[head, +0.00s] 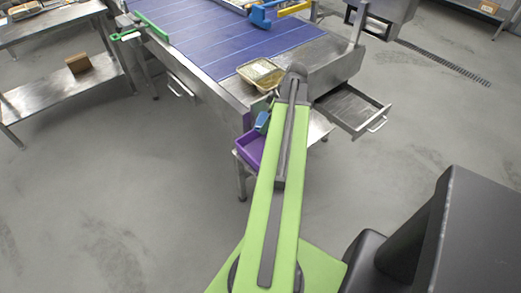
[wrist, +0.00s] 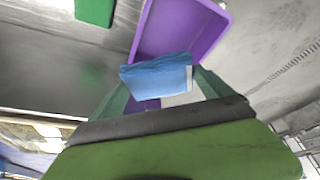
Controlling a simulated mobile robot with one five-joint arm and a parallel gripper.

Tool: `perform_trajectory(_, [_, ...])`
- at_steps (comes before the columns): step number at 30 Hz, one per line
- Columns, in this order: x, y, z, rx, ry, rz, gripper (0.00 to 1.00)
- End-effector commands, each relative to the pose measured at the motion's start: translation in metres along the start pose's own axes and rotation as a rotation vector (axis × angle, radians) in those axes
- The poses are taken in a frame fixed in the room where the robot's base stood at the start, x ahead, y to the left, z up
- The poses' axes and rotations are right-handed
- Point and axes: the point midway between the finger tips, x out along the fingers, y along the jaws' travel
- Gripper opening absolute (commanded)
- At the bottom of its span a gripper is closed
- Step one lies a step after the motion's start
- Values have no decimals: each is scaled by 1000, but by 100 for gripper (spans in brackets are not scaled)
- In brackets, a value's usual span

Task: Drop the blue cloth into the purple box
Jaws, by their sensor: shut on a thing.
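The blue cloth (wrist: 158,77) is held between the fingertips of my gripper (wrist: 160,88) in the wrist view. In the head view a small blue part of the cloth (head: 262,120) shows beside my arm. The purple box (wrist: 190,25) lies behind and below the cloth in the wrist view, and the cloth covers part of its opening. In the head view the purple box (head: 249,148) sits at the table's front end, left of my arm, which hides part of it. Whether the cloth touches the box cannot be told.
A tray with food (head: 261,75) sits on the metal end of the blue conveyor table (head: 205,32). An open drawer (head: 352,108) sticks out to the right. A metal shelf table (head: 60,85) with a brown box (head: 78,63) stands at the left. The floor between is clear.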

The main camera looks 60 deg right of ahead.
Motion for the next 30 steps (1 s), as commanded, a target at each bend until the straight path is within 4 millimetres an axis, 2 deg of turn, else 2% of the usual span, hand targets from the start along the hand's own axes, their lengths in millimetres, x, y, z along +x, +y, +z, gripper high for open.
perform_trajectory(2, [-2,1,3,5,0,2,58])
perform_trajectory(7, [-32,-15,-10,-85,0,-35,58])
perform_trajectory(10, [-34,-19,-11,-119,0,-49,58])
perform_trajectory(17, [-23,-18,-4,-117,0,-48,58])
perform_trajectory(27, [19,-18,14,-116,0,-48,58])
perform_trajectory(30, [25,-18,16,-115,0,-48,58])
